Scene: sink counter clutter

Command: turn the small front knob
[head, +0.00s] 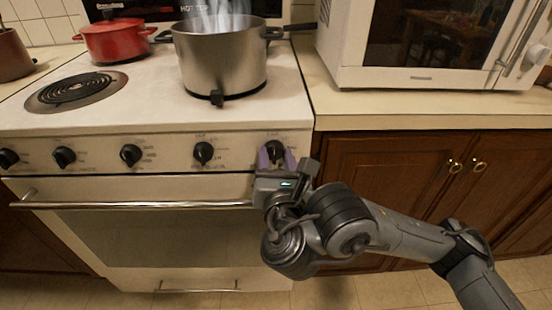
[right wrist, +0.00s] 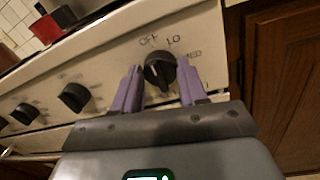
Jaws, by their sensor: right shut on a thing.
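The small front knob (head: 273,147) is the black one at the right end of the stove's front panel. In the right wrist view the knob (right wrist: 159,71) sits below the printed "OFF" and "LO" marks; I cannot tell its exact setting. My right gripper (head: 277,155) reaches it from the front. Its two purple fingers stand on either side of the knob and are shut on it; the fingers also show in the right wrist view (right wrist: 161,80). My left gripper is in neither view.
Several other black knobs, such as one at the panel's middle (head: 131,155), line up to the left. A steaming steel pot (head: 222,62) stands on the stove above. The oven handle (head: 130,205) runs below the panel. A red pot (head: 115,41) and a microwave (head: 405,78) stand behind.

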